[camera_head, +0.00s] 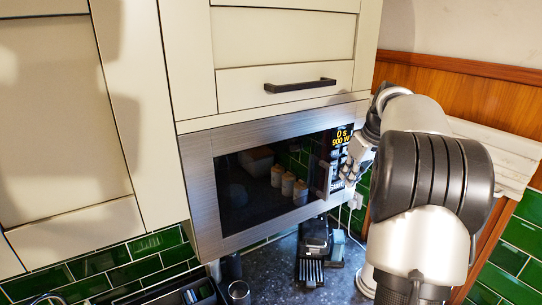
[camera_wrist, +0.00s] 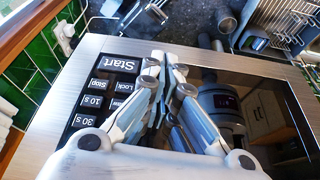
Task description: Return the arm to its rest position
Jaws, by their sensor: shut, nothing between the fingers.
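My gripper (camera_head: 352,172) is in front of the control panel at the right end of the built-in microwave (camera_head: 198,188) in the head view. My arm comes in from the right. In the wrist view my gripper (camera_wrist: 166,62) is shut and empty, with its fingertips close to the Start button (camera_wrist: 118,63). I cannot tell whether they touch the panel. The Stop, Lock, 10 s and 30 s buttons show around the fingers, partly covered. The microwave display (camera_head: 343,136) reads 0 s and 900 W. The microwave door is closed.
Cream cupboards (camera_head: 285,38) with a dark handle (camera_head: 300,85) are above the microwave. Below is a dark speckled worktop (camera_head: 272,262) with a black appliance (camera_head: 314,238) and a rack. Green tiles (camera_head: 125,262) cover the wall. A wooden panel (camera_head: 480,95) stands at the right.

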